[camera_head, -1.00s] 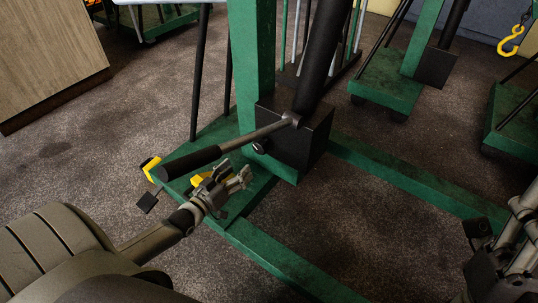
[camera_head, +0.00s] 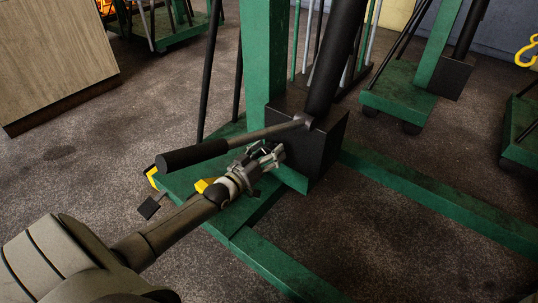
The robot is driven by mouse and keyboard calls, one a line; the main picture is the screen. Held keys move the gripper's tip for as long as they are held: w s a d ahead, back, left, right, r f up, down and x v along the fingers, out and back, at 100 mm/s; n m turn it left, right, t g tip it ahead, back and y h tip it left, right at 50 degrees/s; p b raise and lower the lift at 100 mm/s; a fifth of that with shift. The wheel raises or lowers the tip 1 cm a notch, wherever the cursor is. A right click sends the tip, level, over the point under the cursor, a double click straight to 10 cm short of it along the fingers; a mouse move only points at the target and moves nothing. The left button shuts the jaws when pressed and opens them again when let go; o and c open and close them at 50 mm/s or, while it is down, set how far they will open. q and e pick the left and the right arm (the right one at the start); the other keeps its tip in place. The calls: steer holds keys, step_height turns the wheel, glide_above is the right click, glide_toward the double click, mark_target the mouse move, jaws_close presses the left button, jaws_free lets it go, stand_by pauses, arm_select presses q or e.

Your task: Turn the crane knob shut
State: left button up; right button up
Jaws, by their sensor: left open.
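The crane's black pump block (camera_head: 326,142) sits at the foot of the green upright (camera_head: 262,70). The pump lever (camera_head: 195,154), with its black grip, runs from the block out to the left. My left gripper (camera_head: 268,153) is open just below the lever, with its fingertips close to the block's left face, where the small knob is. The fingers largely cover the knob, and I cannot tell whether they touch it. My right gripper is not in view.
The crane's green base legs (camera_head: 405,182) run along the floor to the right and front. A yellow-marked corner (camera_head: 151,176) and a black pedal (camera_head: 149,207) lie left of my gripper. A wooden cabinet (camera_head: 60,55) stands back left. Another green crane base (camera_head: 400,97) stands behind right.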

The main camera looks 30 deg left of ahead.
arm_select(q)
steer(key=shift+w, duration=0.15)
steer(key=shift+c, duration=0.3)
steer(key=c, duration=0.9)
steer(key=shift+c, duration=0.4)
